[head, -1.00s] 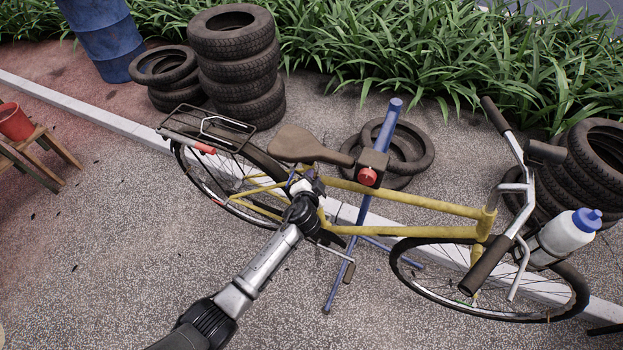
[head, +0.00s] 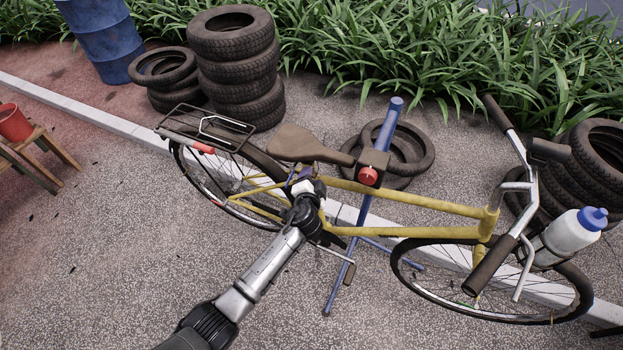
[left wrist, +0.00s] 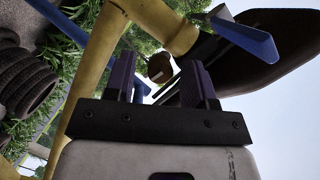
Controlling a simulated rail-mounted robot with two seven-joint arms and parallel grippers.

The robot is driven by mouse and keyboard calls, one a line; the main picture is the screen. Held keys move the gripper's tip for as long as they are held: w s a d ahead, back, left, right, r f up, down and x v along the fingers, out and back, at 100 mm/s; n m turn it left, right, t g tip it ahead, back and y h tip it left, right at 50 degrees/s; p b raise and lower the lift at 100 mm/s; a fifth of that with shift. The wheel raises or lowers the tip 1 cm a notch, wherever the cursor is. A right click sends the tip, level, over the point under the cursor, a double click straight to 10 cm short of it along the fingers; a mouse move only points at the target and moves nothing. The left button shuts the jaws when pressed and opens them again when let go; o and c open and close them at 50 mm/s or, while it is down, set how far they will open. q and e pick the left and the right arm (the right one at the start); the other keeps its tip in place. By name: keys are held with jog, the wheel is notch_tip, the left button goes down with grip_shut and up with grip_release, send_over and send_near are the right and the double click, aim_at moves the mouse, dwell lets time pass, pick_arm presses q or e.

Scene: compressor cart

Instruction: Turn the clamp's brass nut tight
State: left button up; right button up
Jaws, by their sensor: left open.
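A yellow bicycle (head: 400,205) with a brown saddle (head: 310,147) is held up by a blue stand (head: 363,215). My left gripper (head: 309,178) is at the frame just below the saddle. In the left wrist view the gripper (left wrist: 160,70) is open. Its two dark fingers stand on either side of a small round brass-brown nut (left wrist: 160,68), which shows in the gap near the fingertips. I cannot tell whether they touch it. A blue clamp lever (left wrist: 245,38) sticks out to the right of the yellow tube (left wrist: 150,22). The gripper hides the nut in the head view. My right gripper is out of view.
The stand's jaw block with a red knob (head: 368,176) grips the bicycle right of my gripper. The rear rack (head: 208,128) is to the left. Stacked tyres (head: 235,60) stand behind. The ground at the front left is clear.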

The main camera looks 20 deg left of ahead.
pick_arm(q)
jog(key=p+v, duration=0.1)
jog(key=v, duration=1.3)
jog(key=shift+a, duration=0.1)
dwell(0.3)
